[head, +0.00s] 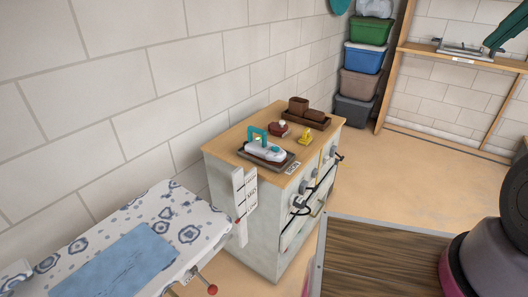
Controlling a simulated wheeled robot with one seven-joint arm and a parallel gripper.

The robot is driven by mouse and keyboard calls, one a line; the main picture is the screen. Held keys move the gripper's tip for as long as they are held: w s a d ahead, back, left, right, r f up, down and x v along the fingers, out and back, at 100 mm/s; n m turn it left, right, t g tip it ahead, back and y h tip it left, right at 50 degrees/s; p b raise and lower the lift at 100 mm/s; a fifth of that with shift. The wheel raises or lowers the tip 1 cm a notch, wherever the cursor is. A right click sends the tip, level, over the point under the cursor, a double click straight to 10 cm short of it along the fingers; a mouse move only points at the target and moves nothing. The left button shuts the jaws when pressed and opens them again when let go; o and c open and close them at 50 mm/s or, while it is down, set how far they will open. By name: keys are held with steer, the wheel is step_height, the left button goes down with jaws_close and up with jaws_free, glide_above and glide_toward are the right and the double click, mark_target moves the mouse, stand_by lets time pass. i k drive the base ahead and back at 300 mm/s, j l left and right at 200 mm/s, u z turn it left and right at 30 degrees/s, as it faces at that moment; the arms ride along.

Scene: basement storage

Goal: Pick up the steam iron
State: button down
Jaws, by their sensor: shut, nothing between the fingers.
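The steam iron (265,151) is white with a teal upright handle. It rests on a dark tray (286,167) on the wooden top of a pale cabinet (260,226), near the front left corner. A small tag is on the tray's front edge. Nothing covers the iron. My gripper is not in view.
A small red-brown item (279,130), a yellow item (305,137) and a tray with brown containers (305,112) stand behind the iron. An ironing board (160,232) with a blue cloth is at left. Stacked bins (362,84) stand at the back. Floor (410,170) right of the cabinet is clear.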

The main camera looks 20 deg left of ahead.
mark_target(259, 148)
steer(key=u, duration=2.05)
steer(key=l+z, duration=0.35)
steer(key=i+l+z, duration=0.15)
steer(key=l+z, duration=0.2)
steer(key=l, duration=0.15)
